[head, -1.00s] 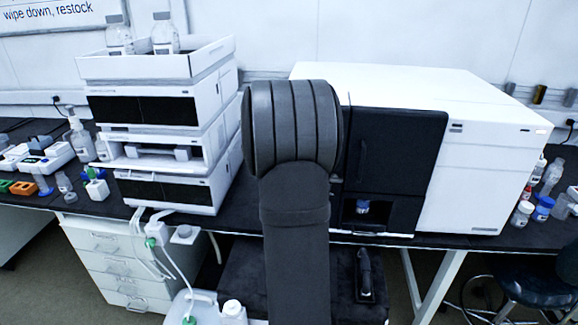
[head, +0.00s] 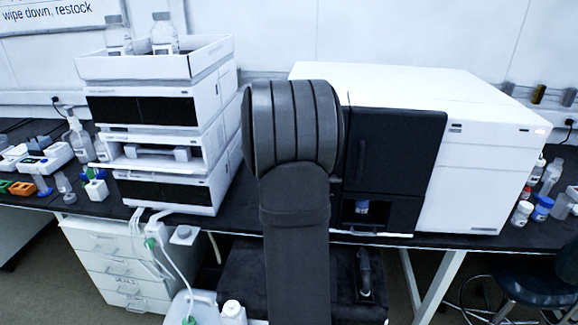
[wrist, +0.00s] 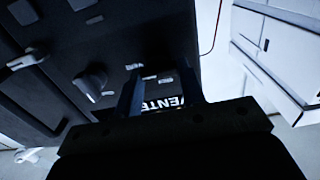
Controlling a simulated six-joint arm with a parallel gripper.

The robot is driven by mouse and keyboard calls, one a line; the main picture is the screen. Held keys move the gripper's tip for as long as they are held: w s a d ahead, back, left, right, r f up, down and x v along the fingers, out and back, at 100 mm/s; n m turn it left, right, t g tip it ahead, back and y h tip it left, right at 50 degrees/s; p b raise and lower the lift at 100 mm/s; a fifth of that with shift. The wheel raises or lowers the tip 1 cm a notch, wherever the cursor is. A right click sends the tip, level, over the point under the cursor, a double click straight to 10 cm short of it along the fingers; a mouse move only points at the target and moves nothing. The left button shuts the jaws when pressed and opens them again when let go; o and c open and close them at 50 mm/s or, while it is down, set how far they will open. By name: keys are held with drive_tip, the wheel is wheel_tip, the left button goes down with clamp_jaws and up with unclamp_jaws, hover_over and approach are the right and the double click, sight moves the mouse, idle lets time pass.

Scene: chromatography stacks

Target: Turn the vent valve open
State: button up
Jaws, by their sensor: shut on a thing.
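In the wrist view the two dark fingers of my gripper (wrist: 160,80) reach up to a black instrument panel (wrist: 70,45). They are shut on the vent valve, whose dark body is hard to make out between them. In the head view my arm stands in the middle and hides the gripper and the valve.
Grey knobs (wrist: 90,82) stick out of the panel left of my fingers. In the head view a stack of white modules (head: 165,170) stands left of my arm. A large white instrument with a black front (head: 490,165) stands to the right.

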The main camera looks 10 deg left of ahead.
idle(0.4)
drive_tip(key=o, duration=1)
drive_tip(key=s, duration=1.7)
drive_tip(key=shift+s, duration=0.2)
drive_tip(key=w, duration=1.7)
drive_tip(key=shift+w, duration=0.2)
drive_tip(key=shift+s, duration=0.1)
